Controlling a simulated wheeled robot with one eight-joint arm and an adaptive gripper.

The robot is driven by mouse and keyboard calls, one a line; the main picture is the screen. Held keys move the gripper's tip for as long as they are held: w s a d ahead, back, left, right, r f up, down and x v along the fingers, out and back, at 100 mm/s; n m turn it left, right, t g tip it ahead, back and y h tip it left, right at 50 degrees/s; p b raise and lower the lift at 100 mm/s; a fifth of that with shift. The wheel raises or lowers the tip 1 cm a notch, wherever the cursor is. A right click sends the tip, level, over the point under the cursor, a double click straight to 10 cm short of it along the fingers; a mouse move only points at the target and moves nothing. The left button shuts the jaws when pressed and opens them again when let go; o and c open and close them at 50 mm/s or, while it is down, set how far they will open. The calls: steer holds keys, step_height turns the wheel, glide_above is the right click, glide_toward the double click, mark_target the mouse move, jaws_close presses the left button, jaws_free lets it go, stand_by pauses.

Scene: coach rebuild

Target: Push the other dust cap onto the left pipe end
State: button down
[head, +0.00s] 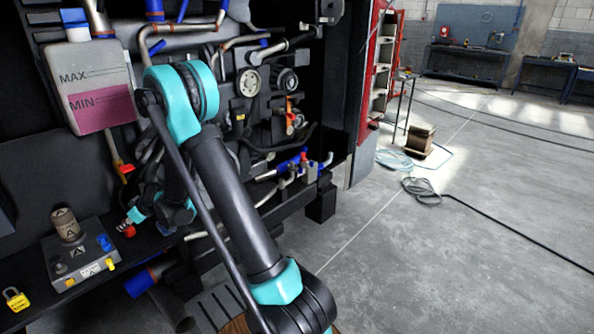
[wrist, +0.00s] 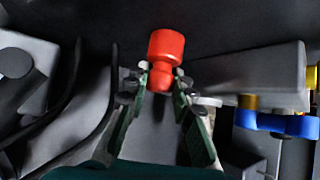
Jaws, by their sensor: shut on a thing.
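A red dust cap (wrist: 166,47) is pinched between the fingertips of my gripper (wrist: 161,82) in the wrist view. Its wide end points away from my gripper. In the head view my gripper (head: 124,225) is low at the left, over the dark ledge, with the red cap (head: 129,231) at its tips. Small pale pipe ends (head: 285,182) stick out at the lower right of the engine bay, far from my gripper. A small red piece (head: 303,157) shows among them; I cannot tell whether it is a cap on a pipe.
A grey box (head: 80,258) with a brown cylinder (head: 66,224) on top stands on the ledge left of my gripper. A yellow padlock (head: 16,299) lies farther left. A fluid tank (head: 90,85) hangs above. The floor at the right is mostly open, with cables.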

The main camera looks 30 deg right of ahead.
steer(key=shift+r, duration=2.9)
